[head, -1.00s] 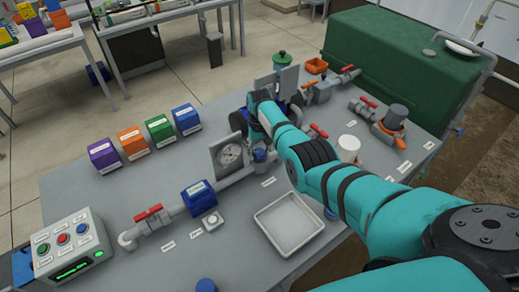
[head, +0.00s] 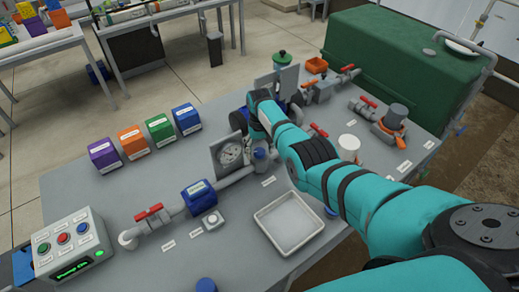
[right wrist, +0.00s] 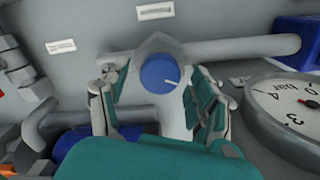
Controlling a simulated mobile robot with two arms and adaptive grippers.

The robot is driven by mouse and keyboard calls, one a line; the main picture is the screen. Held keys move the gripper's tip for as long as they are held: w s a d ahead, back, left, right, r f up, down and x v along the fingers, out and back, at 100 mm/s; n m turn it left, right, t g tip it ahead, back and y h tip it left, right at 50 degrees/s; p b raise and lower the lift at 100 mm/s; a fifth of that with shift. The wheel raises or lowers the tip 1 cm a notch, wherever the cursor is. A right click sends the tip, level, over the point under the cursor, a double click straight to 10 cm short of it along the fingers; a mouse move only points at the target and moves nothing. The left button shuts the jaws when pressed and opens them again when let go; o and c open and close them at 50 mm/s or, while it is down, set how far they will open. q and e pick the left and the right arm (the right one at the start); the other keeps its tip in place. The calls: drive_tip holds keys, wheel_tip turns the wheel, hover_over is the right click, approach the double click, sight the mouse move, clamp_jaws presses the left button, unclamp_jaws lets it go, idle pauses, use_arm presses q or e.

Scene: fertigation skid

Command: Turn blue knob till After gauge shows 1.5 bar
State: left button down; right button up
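The blue knob (right wrist: 160,73) sits on a grey pipe fitting and has a white mark on its top, pointing right in the right wrist view. In the head view the knob (head: 260,154) shows beside a round gauge (head: 230,154). My right gripper (right wrist: 155,88) is open, with one finger on each side of the knob; I cannot tell whether either touches it. A gauge marked "bar" (right wrist: 290,112) shows partly at the right of the wrist view; its pressure reading is unclear. My left gripper is not in view.
A grey tray (head: 290,225) lies near the front. A control box (head: 72,247) with several buttons stands at left. Red-handled valves (head: 148,213) sit on the pipes. Purple, orange, green and blue boxes (head: 130,139) line the back left.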

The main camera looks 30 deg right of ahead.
sight(260, 151)
wheel_tip(260, 151, up, 12)
idle(0.7)
idle(0.4)
